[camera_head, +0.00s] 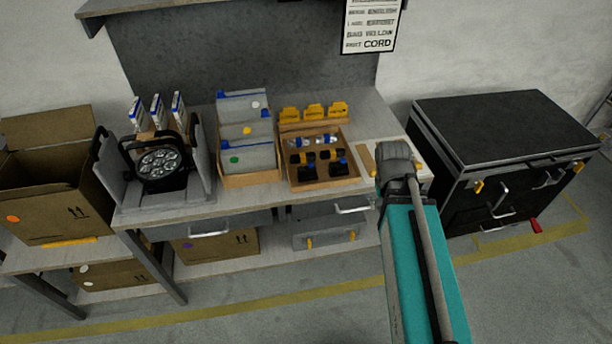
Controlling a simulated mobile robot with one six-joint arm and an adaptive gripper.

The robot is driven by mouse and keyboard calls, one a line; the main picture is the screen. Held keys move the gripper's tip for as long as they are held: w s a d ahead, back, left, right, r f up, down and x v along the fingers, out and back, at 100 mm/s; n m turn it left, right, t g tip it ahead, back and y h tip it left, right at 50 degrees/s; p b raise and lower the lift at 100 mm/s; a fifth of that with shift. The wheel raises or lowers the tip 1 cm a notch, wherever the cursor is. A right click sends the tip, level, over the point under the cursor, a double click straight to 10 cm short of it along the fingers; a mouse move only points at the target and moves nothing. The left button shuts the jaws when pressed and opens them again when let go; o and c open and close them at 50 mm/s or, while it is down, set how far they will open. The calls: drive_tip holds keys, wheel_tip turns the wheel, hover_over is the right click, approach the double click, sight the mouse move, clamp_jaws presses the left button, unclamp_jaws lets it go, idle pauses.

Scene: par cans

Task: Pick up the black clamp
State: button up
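A wooden tray (322,184) on the workbench holds several small black pieces (308,172), some with blue or orange parts. They may be clamps, but they are too small to tell which one is the black clamp. Blue-and-white pieces (326,140) lie in the back of the same tray. My teal arm rises from the bottom of the picture, and its grey joint covers part of the bench to the right of the tray. My gripper does not show.
A round par can light (163,166) stands in a grey cradle on the left. A box of plastic bags (250,180) sits left of the tray. Yellow pieces (313,111) stand behind it. A black cabinet (500,125) stands right, an open cardboard box (48,205) far left. The floor in front is clear.

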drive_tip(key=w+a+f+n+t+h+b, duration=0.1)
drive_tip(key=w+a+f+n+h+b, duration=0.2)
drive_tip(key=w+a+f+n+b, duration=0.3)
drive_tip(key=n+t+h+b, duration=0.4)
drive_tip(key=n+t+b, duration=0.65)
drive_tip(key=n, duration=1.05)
approach(309, 166)
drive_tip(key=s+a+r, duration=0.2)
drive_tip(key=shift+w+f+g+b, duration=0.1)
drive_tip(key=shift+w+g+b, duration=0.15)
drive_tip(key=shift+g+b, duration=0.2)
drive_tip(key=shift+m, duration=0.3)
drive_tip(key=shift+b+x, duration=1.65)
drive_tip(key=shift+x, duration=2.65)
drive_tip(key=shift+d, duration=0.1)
